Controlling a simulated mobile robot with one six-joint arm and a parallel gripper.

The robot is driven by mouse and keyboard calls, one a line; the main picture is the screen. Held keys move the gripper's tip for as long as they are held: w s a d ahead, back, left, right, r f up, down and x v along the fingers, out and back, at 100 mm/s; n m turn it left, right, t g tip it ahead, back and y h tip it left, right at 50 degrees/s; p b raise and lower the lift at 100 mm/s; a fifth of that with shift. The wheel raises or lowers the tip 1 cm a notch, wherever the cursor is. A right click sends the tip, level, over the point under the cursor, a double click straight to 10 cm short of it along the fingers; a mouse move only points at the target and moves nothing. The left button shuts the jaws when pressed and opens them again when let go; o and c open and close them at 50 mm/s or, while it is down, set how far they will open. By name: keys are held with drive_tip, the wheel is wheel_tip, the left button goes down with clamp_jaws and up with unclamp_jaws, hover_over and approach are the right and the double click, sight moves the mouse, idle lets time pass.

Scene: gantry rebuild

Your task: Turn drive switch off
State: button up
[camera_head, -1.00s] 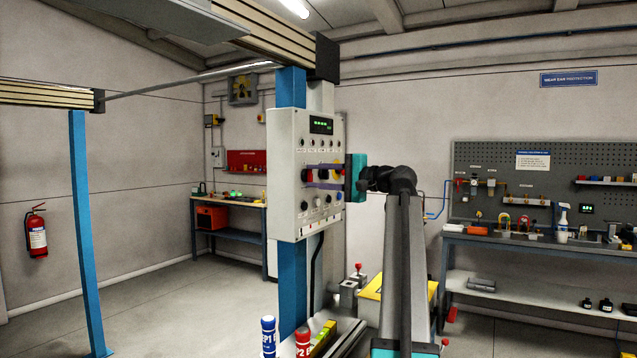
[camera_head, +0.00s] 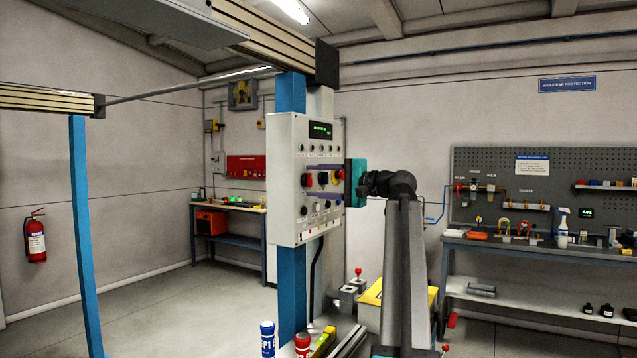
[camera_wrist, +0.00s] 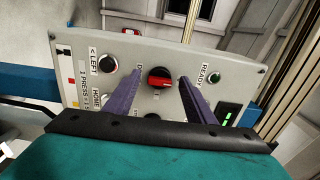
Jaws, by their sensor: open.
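The control panel (camera_head: 283,185) is a light box on the blue post, with knobs, buttons and a lit green display. In the wrist view, the panel (camera_wrist: 70,62) looks tilted. A round black switch with a red handle (camera_wrist: 160,78) sits at its middle; the label beside it is partly hidden behind a finger, so I read only a "D". My gripper (camera_wrist: 160,79) is open, with one purple finger on each side of the switch in the picture. I cannot tell whether they touch it.
Other panel controls lie close by, including a black button near LEFT (camera_wrist: 108,64) and a green one near READY (camera_wrist: 214,77). A workbench (camera_head: 545,248) is at the right. Floor at left is clear.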

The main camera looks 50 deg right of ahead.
drive_tip(key=shift+s, duration=0.15)
drive_tip(key=b+v, duration=0.2)
drive_tip(key=v, duration=1.1)
drive_tip(key=shift+s, duration=0.3)
